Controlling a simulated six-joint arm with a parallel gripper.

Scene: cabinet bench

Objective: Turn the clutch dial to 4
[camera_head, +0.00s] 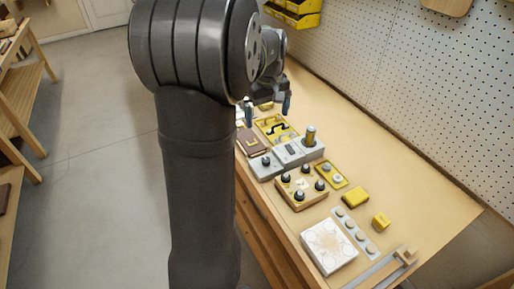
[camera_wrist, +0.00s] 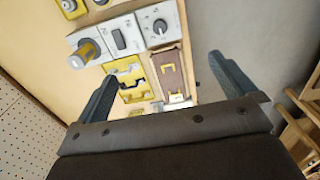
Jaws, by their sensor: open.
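My gripper (camera_head: 267,106) is open and empty above the far part of the bench. In the wrist view its fingers (camera_wrist: 163,70) stand wide apart over a yellow tray and a brown panel. A grey box carries a round dial (camera_wrist: 160,26) with marks around it, beyond the fingertips; in the head view this dial (camera_head: 265,161) sits at the row's left end. A taller olive-yellow knob (camera_head: 310,134) stands at the row's other end, also in the wrist view (camera_wrist: 85,50). No label is readable, so I cannot tell which is the clutch dial. No setting is readable.
A yellow tray with a dark handle (camera_head: 277,128) and a brown panel (camera_head: 253,143) lie beside the grey boxes. A wooden block with several black knobs (camera_head: 301,186) stands nearer. Yellow blocks (camera_head: 355,196) and a white patterned tile (camera_head: 328,246) follow.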

